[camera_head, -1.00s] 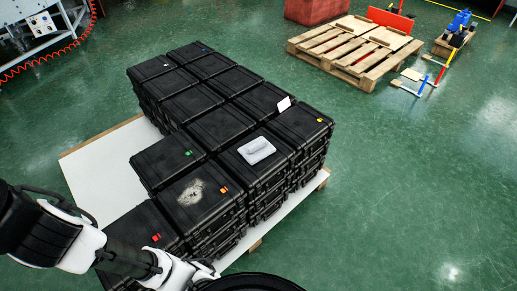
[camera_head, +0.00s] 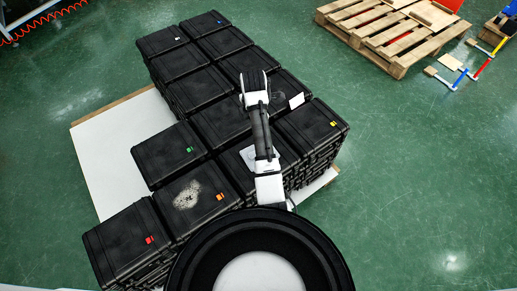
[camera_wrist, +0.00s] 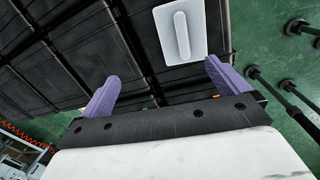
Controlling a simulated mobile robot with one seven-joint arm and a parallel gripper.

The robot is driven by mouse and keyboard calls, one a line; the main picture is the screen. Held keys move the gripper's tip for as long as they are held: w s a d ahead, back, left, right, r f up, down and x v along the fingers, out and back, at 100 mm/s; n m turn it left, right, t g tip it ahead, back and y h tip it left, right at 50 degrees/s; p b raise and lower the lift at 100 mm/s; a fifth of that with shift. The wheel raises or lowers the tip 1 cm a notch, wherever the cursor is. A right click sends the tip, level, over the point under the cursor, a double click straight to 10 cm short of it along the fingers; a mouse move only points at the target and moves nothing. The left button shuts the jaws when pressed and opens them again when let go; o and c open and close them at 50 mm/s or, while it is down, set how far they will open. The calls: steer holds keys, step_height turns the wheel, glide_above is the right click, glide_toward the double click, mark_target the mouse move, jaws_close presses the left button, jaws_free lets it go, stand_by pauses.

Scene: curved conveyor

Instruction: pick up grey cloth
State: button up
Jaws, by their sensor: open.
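The grey cloth (camera_head: 247,155) looks like a light grey flat rectangle with a raised bar on top. It lies on a black case and is partly hidden by my arm in the head view. It shows clearly in the wrist view (camera_wrist: 164,29), beyond my fingers, near the right finger. My gripper (camera_head: 254,76) is over the black cases, farther back than the cloth in the head view. In the wrist view its purple fingers (camera_wrist: 163,80) are wide apart with nothing between them.
Black cases (camera_head: 170,155) stand in stacks on a white-topped pallet (camera_head: 88,135). One case top has a pale dusty patch (camera_head: 187,194). A wooden pallet (camera_head: 400,62) is at the back right.

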steer(key=shift+n+g, duration=0.3)
steer(key=shift+g, duration=0.4)
steer(key=f, duration=0.3)
steer(key=s+d+f+b, duration=0.1)
steer(key=f, duration=0.2)
steer(key=s+d+f+b, duration=0.1)
steer(key=f, duration=0.2)
steer(key=shift+s, duration=0.1)
steer(key=shift+s+f+p, duration=0.15)
steer(key=shift+f+p, duration=0.3)
steer(key=shift+f, duration=2.5)
steer(key=c, duration=0.6)
steer(key=shift+c, duration=0.5)
steer(key=shift+r, duration=0.15)
